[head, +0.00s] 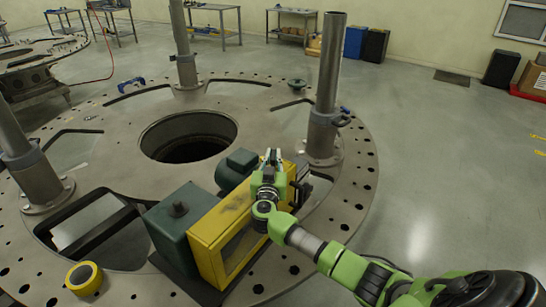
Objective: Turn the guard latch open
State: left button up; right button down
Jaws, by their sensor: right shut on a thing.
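The yellow guard (222,233) stands on the turret plate (105,155), beside a dark green motor-like housing (180,226). My right gripper (273,158) is at the guard's far right end, with its fingers pointing away from me. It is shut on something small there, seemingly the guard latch. The latch itself is hidden behind the gripper and wrist, so I cannot tell how it is turned. My left gripper is not in view.
Upright metal posts (328,85) rise from the plate. A round hole (188,136) opens in its middle, with a cutout (95,235) at front left. A yellow tape roll (84,278) lies at the front. The floor (430,170) to the right is clear.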

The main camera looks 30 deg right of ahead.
dwell(0.3)
jog(key=c, duration=2)
grip_release()
jog(key=shift+c, duration=0.2)
jog(key=v, duration=1.2)
